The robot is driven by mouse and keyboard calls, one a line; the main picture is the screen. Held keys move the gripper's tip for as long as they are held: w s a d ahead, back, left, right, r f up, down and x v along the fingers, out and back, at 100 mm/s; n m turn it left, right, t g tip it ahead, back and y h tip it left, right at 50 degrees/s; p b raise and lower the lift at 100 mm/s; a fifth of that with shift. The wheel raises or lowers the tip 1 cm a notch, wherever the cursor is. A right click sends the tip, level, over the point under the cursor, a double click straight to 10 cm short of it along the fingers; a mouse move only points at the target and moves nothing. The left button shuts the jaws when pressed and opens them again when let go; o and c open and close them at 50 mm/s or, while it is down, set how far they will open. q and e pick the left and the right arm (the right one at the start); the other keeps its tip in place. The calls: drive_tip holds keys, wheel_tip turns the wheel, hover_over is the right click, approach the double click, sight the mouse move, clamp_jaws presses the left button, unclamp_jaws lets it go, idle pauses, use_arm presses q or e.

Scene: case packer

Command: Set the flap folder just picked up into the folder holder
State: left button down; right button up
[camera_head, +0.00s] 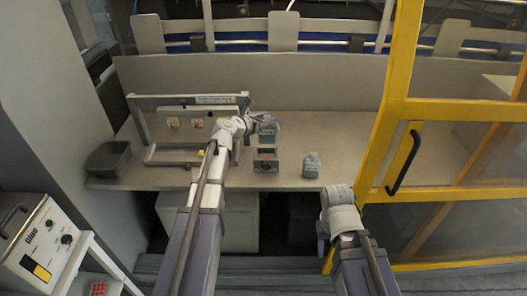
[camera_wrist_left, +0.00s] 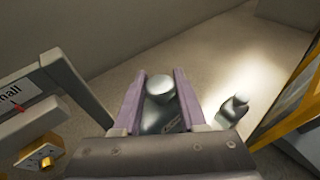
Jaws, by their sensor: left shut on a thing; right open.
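My left gripper (camera_head: 264,121) is shut on a grey, bottle-shaped piece, which I take to be the flap folder (camera_head: 270,137). In the left wrist view the flap folder (camera_wrist_left: 162,112) sits between the two purple fingers, its rounded top showing. A small dark block with a lighter front, perhaps the folder holder (camera_head: 265,160), stands on the table just in front of the held piece in the head view. I cannot tell whether they touch. My right gripper (camera_head: 322,238) is open and empty, low in front of the table edge; its fingers are mostly hidden.
A similar grey piece (camera_head: 311,166) stands to the right on the table; it also shows in the left wrist view (camera_wrist_left: 233,108). A grey frame with orange fittings (camera_head: 150,130) stands at the left, beside a dark bin (camera_head: 108,158). A yellow-framed door (camera_head: 398,160) bounds the right.

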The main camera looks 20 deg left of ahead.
sight(266, 138)
use_arm(q)
drive_tip(key=shift+f+b, duration=4.45)
drive_tip(key=shift+f, duration=0.3)
drive_tip(key=shift+f, duration=0.2)
drive_tip(key=shift+c, duration=2.3)
unclamp_jaws()
drive_tip(key=shift+s, duration=0.1)
drive_tip(key=shift+r, duration=0.1)
drive_tip(key=shift+r, duration=0.15)
drive_tip(key=p+v, duration=0.3)
drive_tip(key=v, duration=0.9)
drive_tip(key=shift+a, duration=0.1)
